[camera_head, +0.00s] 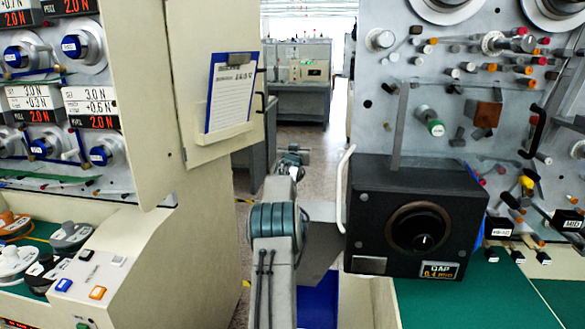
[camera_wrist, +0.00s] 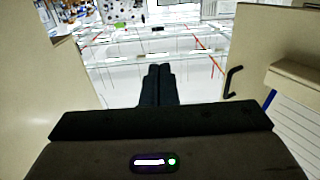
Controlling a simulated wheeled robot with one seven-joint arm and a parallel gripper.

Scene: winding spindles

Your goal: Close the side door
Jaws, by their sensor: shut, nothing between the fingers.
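The side door is a beige panel (camera_head: 219,68) on the left machine in the head view. It carries a clipboard (camera_head: 231,92) in a pale holder and a dark handle at its right edge. It appears to stand swung out, though its exact angle is hard to tell. In the wrist view the door (camera_wrist: 252,42) is at the right, with its black handle (camera_wrist: 232,82) facing inward. My gripper (camera_wrist: 159,70) is shut and empty, left of the handle and apart from it in the picture. In the head view my arm reaches forward right of the door; the fingertips are unclear there.
A black box with a dial (camera_head: 418,222) and a white bar handle (camera_head: 343,188) stands close right of my arm. Another beige panel (camera_wrist: 40,85) is at the left in the wrist view. The aisle floor (camera_head: 312,140) lies beyond, with a grey cabinet (camera_head: 300,103) farther back.

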